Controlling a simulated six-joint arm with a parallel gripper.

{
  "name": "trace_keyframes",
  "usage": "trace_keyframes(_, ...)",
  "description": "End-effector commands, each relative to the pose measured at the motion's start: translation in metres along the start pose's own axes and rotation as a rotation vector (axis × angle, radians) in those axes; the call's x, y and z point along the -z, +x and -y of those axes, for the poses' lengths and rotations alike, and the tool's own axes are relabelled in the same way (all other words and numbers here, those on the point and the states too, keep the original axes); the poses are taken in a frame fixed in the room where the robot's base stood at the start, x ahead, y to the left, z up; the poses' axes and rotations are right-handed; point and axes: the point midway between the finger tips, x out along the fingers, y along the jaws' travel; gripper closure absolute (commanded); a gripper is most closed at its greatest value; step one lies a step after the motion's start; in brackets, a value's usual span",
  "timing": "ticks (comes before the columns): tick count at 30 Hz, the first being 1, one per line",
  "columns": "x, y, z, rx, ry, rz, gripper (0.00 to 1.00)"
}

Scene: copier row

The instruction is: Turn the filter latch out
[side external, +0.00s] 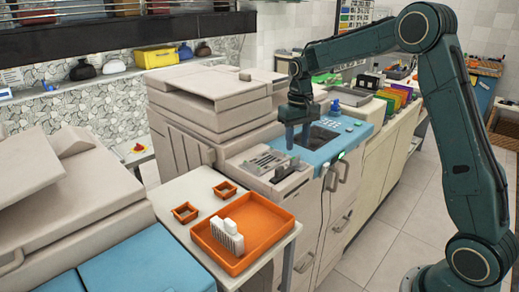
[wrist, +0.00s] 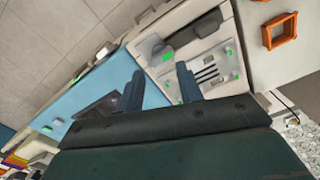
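My gripper (side external: 297,137) points down over the blue top panel (side external: 322,150) of the copier. In the wrist view its two dark blue fingers (wrist: 160,69) stand apart with nothing between them. Left of the gripper in the side view is a pale grey panel (side external: 262,160) with slots and a dark lever-like part (side external: 285,173). The wrist view shows this panel (wrist: 222,75) beyond the fingertips, with dark slots, green marks and a dark part (wrist: 208,22) along one edge. I cannot tell for certain which part is the filter latch.
An orange tray (side external: 205,238) with a white object (side external: 226,236) and small orange boxes (side external: 185,212) stand on a side table at front left. A blue knob (side external: 335,106) and the copier's raised body (side external: 215,95) are near the gripper.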

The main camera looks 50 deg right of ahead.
Motion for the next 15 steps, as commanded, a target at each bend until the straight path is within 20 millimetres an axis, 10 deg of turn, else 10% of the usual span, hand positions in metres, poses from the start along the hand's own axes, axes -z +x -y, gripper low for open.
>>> trace_keyframes(15, -0.0003, -0.0001, 0.0001, 0.0, 0.369, 0.0, 0.64)
